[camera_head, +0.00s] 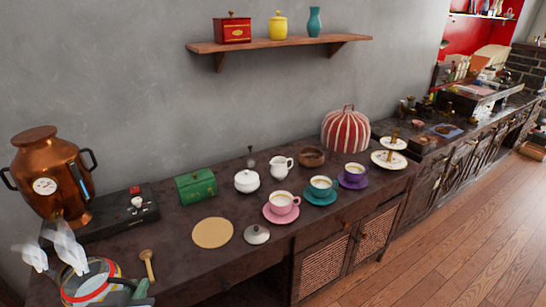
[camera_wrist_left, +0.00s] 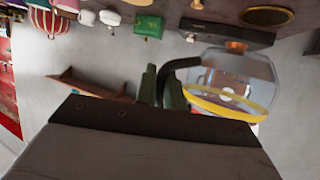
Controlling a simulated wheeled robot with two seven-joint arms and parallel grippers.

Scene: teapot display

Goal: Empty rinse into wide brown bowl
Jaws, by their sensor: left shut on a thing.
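A brown bowl (camera_head: 312,157) stands at the back of the counter, left of the striped tea cosy and well away from the pot. My right gripper is out of view.
A copper urn (camera_head: 50,180) stands behind the pot, with pale wisps (camera_head: 66,243) near it. A shelf (camera_head: 280,44) is above.

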